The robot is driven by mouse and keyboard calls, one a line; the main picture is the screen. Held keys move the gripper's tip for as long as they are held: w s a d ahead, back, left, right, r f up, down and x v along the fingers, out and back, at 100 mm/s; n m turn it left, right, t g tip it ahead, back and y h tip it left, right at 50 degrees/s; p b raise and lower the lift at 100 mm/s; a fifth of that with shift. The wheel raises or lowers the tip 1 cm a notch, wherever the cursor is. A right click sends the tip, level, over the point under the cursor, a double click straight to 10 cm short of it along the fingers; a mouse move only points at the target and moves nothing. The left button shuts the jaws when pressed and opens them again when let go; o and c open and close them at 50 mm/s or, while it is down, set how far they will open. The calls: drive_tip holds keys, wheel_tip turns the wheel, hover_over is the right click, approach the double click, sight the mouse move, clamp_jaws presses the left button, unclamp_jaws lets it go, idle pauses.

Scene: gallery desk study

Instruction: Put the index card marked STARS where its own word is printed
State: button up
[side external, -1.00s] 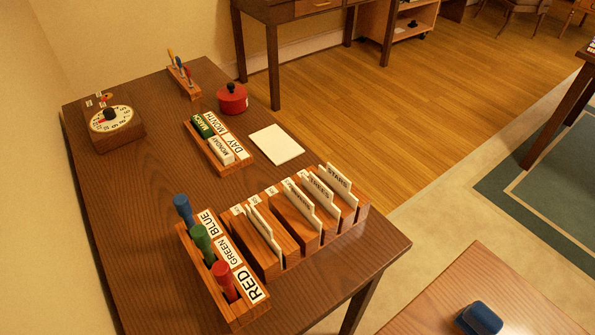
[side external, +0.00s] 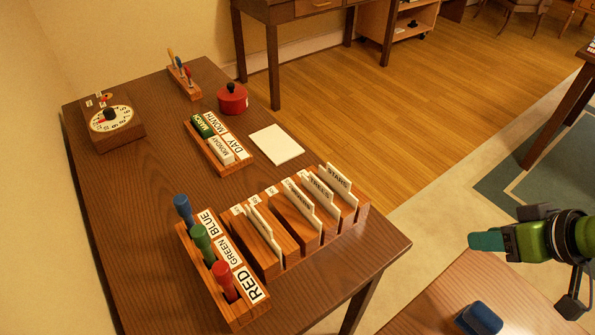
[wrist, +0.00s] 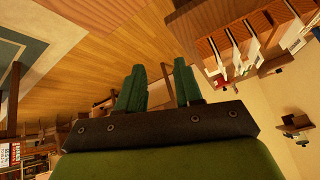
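The STARS card (side external: 339,178) stands upright in the rightmost visible slot of a wooden card rack (side external: 286,262) at the desk's front right edge in the side view. Several other cards stand in the rack, including a card reading TREES (side external: 321,189) beside it. Small white labels (side external: 254,199) run along the rack's far edge, too small to read. My gripper (side external: 474,241) is at the right, well apart from the rack and holding nothing visible. In the wrist view its green fingers (wrist: 160,80) stand apart, and the rack (wrist: 236,22) shows at upper right.
A peg block (side external: 236,318) marked BLUE, GREEN and RED stands left of the rack. Behind are a DAY and MONTH block (side external: 226,166), a white paper (side external: 276,144), a red pot (side external: 232,99) and a dial box (side external: 113,128). A blue object (side external: 482,318) lies on the front table.

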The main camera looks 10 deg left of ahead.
drive_tip(key=w+a+f+n+t+y, duration=0.1)
drive_tip(key=a+f+n+y, duration=0.2)
drive_tip(key=a, duration=0.6)
drive_tip(key=n+t+y, duration=0.2)
drive_tip(key=t, duration=0.1)
approach(328, 173)
drive_tip(key=shift+x, duration=4.05)
drive_tip(key=shift+w+d, duration=0.1)
drive_tip(key=shift+d, duration=0.05)
clamp_jaws()
